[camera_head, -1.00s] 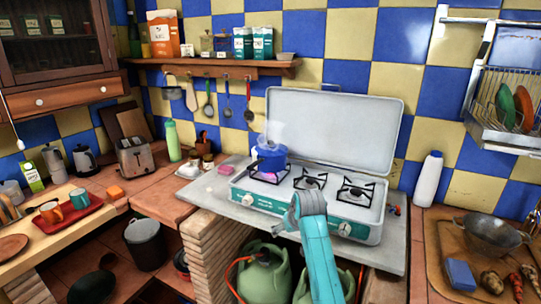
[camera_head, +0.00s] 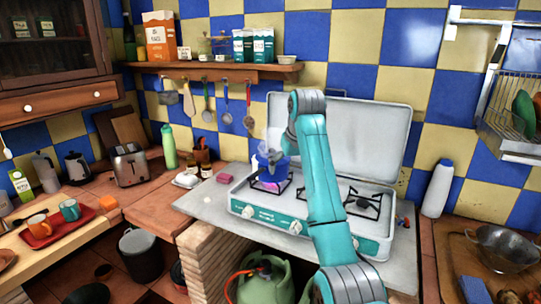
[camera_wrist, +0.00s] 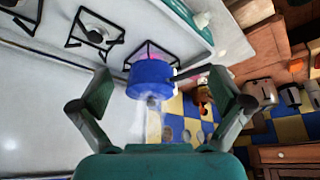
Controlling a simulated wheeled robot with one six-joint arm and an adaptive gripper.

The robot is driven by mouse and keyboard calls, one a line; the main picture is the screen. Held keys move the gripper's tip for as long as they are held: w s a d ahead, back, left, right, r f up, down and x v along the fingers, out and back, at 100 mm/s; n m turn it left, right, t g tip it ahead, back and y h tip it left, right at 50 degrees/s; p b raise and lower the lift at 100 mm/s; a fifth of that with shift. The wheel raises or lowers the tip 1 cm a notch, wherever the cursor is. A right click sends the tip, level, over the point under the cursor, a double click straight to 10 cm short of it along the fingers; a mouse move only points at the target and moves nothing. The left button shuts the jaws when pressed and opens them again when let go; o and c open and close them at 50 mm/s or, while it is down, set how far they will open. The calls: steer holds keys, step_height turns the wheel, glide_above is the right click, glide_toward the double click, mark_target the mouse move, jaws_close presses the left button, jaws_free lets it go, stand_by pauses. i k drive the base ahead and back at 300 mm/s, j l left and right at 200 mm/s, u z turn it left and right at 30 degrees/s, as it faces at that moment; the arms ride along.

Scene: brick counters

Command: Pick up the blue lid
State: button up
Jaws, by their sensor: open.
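The blue lid (camera_wrist: 151,90) sits on a blue pot (camera_wrist: 148,72) on a lit burner of the white and teal gas stove (camera_head: 250,213). A pale knob shows at the lid's middle in the wrist view, with steam around it. My gripper (camera_wrist: 161,90) is open and empty, its two fingers apart on either side of the pot in the picture. No contact shows.
The stove's raised white cover (camera_head: 370,125) stands behind the burners. Hanging utensils (camera_head: 227,105) and a shelf (camera_head: 225,70) are on the wall above. A pink sponge (camera_head: 224,178) lies left of the stove, a white bottle (camera_head: 437,188) to its right. A dark pot handle (camera_wrist: 190,72) sticks out sideways.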

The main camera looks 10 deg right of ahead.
mark_target(262, 161)
steer(key=i+j, duration=0.1)
steer(key=i, duration=0.9)
